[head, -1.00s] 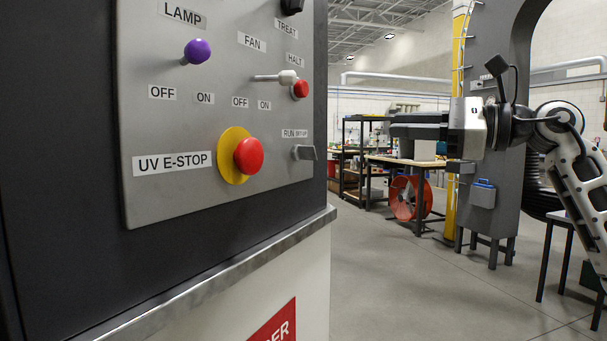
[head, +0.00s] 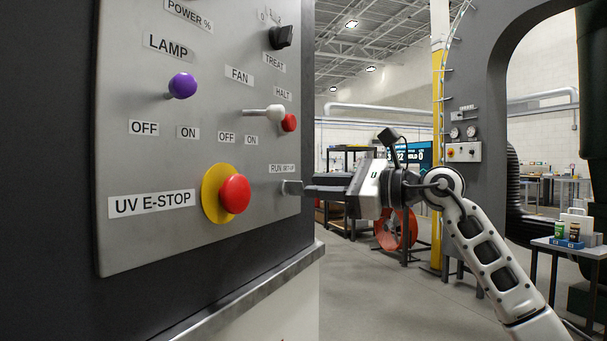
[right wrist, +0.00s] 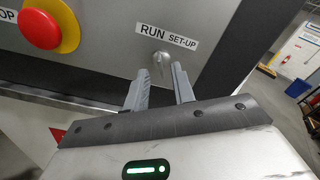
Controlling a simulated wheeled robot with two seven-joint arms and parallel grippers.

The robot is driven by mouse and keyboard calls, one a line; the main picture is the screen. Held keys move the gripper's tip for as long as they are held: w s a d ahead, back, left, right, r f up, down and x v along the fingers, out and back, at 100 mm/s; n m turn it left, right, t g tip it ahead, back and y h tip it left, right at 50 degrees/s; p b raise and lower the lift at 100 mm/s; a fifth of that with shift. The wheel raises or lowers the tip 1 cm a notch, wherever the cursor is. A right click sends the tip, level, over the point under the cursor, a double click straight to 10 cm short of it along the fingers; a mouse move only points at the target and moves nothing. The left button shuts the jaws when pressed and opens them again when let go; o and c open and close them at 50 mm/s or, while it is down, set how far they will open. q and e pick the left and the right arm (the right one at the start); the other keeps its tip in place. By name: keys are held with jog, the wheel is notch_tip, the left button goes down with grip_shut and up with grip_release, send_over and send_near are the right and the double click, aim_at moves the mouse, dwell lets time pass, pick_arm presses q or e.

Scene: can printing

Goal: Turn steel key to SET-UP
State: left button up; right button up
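The steel key (head: 291,187) sits in the grey control panel (head: 150,235) under the RUN / SET-UP label (head: 283,168). In the right wrist view the key (right wrist: 161,66) shows just ahead of the fingertips, below the label (right wrist: 168,35), lined up with the gap between them. I cannot tell clearly which word it points to. My right gripper (head: 309,188) faces the panel from the right, close to the key. Its fingers (right wrist: 160,80) are apart, with nothing visibly held between them. My left gripper is not in view.
The red UV E-STOP button (head: 235,194) with its yellow collar is left of the key. A ledge (head: 250,295) juts below the panel.

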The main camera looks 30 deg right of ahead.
aim_at(290, 188)
pick_arm(q)
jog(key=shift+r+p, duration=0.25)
jog(key=shift+p, duration=0.05)
pick_arm(e)
jog(key=shift+x, duration=2)
grip_shut()
